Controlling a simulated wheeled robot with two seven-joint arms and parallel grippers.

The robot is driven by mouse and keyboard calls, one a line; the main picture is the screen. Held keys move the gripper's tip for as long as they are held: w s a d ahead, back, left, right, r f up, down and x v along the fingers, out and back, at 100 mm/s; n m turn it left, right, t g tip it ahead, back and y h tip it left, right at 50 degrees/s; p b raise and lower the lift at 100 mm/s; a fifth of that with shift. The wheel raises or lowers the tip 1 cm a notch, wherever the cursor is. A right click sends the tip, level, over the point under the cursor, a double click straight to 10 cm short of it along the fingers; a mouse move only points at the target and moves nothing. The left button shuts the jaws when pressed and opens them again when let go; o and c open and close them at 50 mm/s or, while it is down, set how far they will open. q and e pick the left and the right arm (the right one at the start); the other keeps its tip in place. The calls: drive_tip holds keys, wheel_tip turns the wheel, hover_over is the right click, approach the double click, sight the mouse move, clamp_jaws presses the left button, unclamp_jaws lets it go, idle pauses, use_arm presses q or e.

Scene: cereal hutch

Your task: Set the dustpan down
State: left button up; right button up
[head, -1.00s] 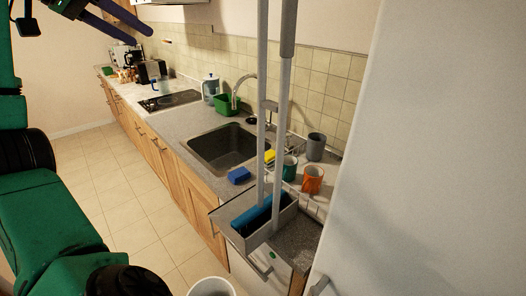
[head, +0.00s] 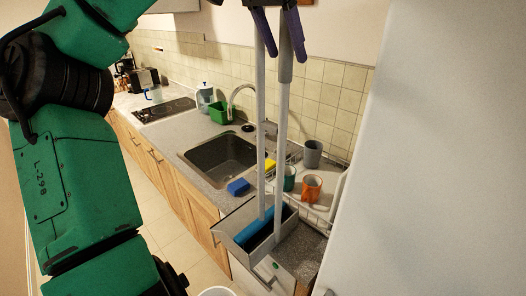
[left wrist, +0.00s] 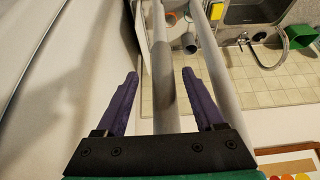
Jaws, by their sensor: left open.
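The dustpan (head: 256,256) is a grey open box on a long pale pole with a thicker grey grip (head: 286,68). It appears upright before the near end of the counter; I cannot tell what its base rests on. A second pole (head: 260,120) with a blue brush head (head: 259,228) stands in it. My left gripper (head: 287,54) is open at the top of the poles, its purple fingers either side of the grip. In the left wrist view, a pole (left wrist: 165,85) passes between the open fingers (left wrist: 160,85). My right gripper is out of view.
A large pale panel (head: 430,170) closes off the right side. Tiled floor shows at lower left.

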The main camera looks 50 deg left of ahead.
use_arm(q)
drive_tip(key=x, duration=0.2)
drive_tip(key=shift+w+a+f, duration=0.15)
drive_tip(key=shift+w+f, duration=0.05)
drive_tip(key=shift+f, duration=0.1)
drive_tip(key=shift+a+f, duration=0.1)
drive_tip(key=shift+s+a, duration=0.1)
drive_tip(key=shift+s, duration=0.05)
drive_tip(key=c, duration=0.3)
clamp_jaws()
idle(0.5)
